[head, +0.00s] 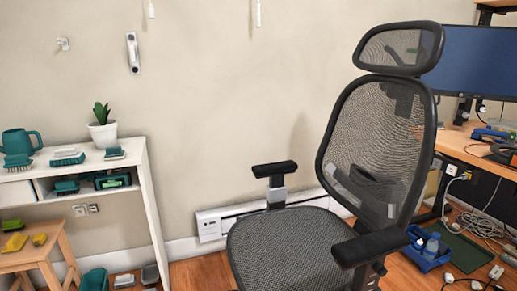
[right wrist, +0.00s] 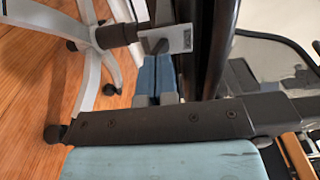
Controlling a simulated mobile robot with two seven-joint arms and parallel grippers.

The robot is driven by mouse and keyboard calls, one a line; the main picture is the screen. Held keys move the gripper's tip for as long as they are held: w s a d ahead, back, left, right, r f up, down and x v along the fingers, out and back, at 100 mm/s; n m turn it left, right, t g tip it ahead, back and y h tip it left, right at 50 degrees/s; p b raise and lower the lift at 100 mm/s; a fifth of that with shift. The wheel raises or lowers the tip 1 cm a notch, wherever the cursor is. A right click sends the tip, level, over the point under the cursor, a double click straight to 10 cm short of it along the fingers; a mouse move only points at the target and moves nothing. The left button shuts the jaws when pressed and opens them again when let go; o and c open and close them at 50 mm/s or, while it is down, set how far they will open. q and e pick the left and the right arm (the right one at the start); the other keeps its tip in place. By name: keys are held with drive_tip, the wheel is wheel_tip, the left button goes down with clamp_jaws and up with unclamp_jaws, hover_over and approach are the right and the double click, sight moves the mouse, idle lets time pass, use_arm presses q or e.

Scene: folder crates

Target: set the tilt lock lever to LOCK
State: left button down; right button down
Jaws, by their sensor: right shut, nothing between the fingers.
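The mesh office chair (head: 285,245) stands at the centre right of the head view. In the right wrist view, a short dark lever-like rod with a thicker grip (right wrist: 118,35) meets a pale grey plate (right wrist: 182,40) under the chair. I take this rod to be the tilt lock lever. Small marks on the plate are too small to read, so its setting is unclear. My right gripper (right wrist: 156,78), with blue fingertips, is shut and empty just below the rod and plate. I cannot tell whether it touches them. My left gripper is not in view.
Grey chair base legs with dark casters (right wrist: 110,89) stand on the wooden floor at the left of the wrist view. A white shelf (head: 150,200) is at the left, and a desk with a monitor (head: 480,62) is at the right. Cables (head: 485,225) lie on the floor.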

drive_tip(key=shift+w, duration=0.1)
drive_tip(key=p+v, duration=0.1)
drive_tip(key=v, duration=0.5)
drive_tip(key=shift+p, duration=0.35)
drive_tip(key=shift+a, duration=0.1)
idle(0.4)
